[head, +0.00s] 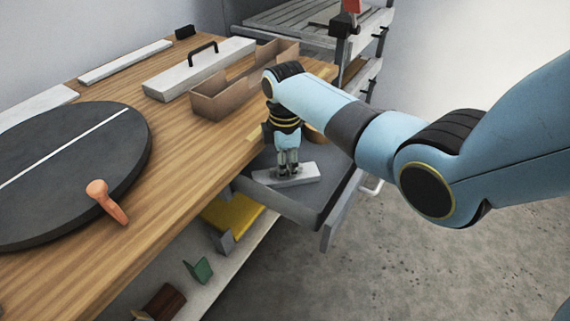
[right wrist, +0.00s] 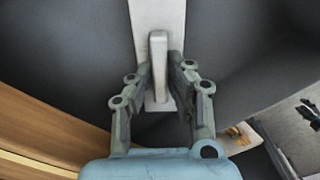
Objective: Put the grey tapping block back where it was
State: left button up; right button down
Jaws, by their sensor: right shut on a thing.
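The grey tapping block (head: 300,176) is a long, flat, pale grey piece with a raised bar handle. My right gripper (head: 288,168) points down over it and is shut on the handle. In the right wrist view the gripper (right wrist: 161,75) has its fingers on either side of the handle, and the block (right wrist: 145,12) stretches away beyond them. The block is over a dark grey tray (head: 316,207) at the table's right edge. I cannot tell whether it touches the tray floor. My left gripper is not in view.
On the wooden table (head: 190,160) are a dark round disc (head: 75,185), an orange-handled tool (head: 106,200), a brown open box (head: 215,100) and a white block with a black handle (head: 190,75). A shelf below holds a yellow piece (head: 232,217) and a green piece (head: 200,270).

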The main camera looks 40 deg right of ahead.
jog(key=c, duration=1.3)
grip_release()
jog(key=shift+o, duration=0.2)
notch_tip(320, 180, up, 12)
jog(key=p, duration=0.2)
jog(key=shift+r+p, duration=0.15)
jog(key=shift+p, duration=0.15)
